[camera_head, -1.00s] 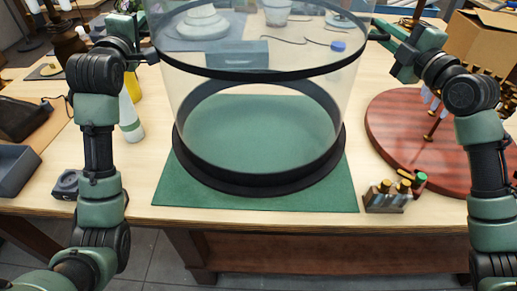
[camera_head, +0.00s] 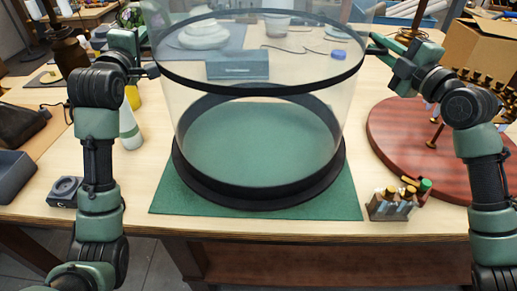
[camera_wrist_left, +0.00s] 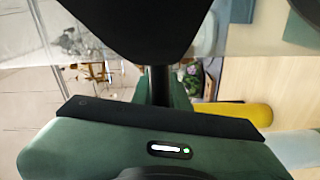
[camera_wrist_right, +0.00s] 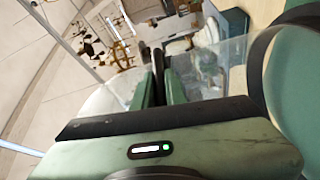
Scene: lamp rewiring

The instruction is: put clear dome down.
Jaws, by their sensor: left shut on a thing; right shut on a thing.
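The clear dome (camera_head: 262,91) is a wide see-through cylinder with a black band around its middle. Its thick black bottom ring (camera_head: 260,196) is over the green mat (camera_head: 335,205) and looks level; I cannot tell whether a small gap is left under it. My left gripper (camera_head: 152,70) is shut on the dome's left side at band height. My right gripper (camera_head: 374,46) is shut on its right side, a little higher in the picture. The dome's clear wall also shows in the right wrist view (camera_wrist_right: 235,55). The dome's top is out of the head view.
A round red-brown wooden board (camera_head: 390,140) stands right of the mat. A small holder with several pieces (camera_head: 388,207) is at the mat's front right corner. A white bottle (camera_head: 130,132) stands to the left. A grey-blue box (camera_head: 238,68) shows through the dome.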

